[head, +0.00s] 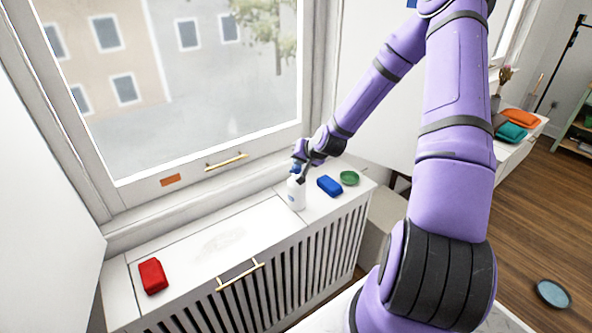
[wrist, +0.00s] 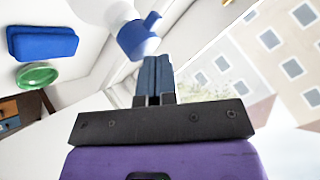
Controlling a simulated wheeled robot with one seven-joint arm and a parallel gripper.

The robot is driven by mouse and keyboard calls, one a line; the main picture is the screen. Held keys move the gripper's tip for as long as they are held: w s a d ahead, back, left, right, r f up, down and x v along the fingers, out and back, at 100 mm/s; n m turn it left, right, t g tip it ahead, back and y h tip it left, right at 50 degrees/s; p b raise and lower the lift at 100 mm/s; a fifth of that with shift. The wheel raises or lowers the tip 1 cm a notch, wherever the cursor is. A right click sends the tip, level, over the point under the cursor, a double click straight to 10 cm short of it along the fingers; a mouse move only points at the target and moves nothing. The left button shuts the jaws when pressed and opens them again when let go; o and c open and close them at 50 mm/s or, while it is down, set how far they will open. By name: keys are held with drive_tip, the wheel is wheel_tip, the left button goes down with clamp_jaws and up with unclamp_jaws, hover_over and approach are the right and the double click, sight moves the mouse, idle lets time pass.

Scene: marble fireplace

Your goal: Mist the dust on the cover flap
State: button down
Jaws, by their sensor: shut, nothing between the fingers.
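The white spray bottle (head: 296,194) with a blue spray head stands upright on the radiator cover, right of the cover flap (head: 262,222). A faint grey dust patch (head: 219,241) lies on the flap. My gripper (head: 302,168) is at the bottle's head. In the wrist view my gripper's fingers (wrist: 154,66) are shut together and empty, with the tips close to the bottle's blue head (wrist: 138,38). I cannot tell whether they touch it. The bottle's body is partly cut off at the top of the wrist view.
A blue block-like item (head: 329,186) and a green round dish (head: 349,178) sit right of the bottle. A red item (head: 153,276) lies at the cover's left end. A brass handle (head: 240,273) is at the flap's front edge. The window (head: 200,80) rises behind.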

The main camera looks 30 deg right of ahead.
drive_tip(key=shift+r, duration=3)
drive_tip(key=shift+a+r, duration=0.1)
drive_tip(key=shift+r, duration=0.05)
drive_tip(key=s+a+r+n+g+h, duration=0.1)
drive_tip(key=s+a+r+n, duration=0.1)
drive_tip(key=s+a+r, duration=0.4)
drive_tip(key=s+a+r+n+g+h, duration=0.15)
drive_tip(key=s+r, duration=0.25)
drive_tip(key=r, duration=0.4)
drive_tip(key=s+a+r+n+g, duration=0.1)
drive_tip(key=s+a+r+n, duration=0.1)
drive_tip(key=s+a+r, duration=0.4)
drive_tip(key=s+a+r+n, duration=0.1)
drive_tip(key=s+r, duration=0.4)
drive_tip(key=s, duration=0.4)
drive_tip(key=s+a+r+n+y, duration=0.1)
drive_tip(key=s+r, duration=0.3)
drive_tip(key=s, duration=0.5)
drive_tip(key=shift+s+r, duration=0.15)
drive_tip(key=shift+r, duration=0.25)
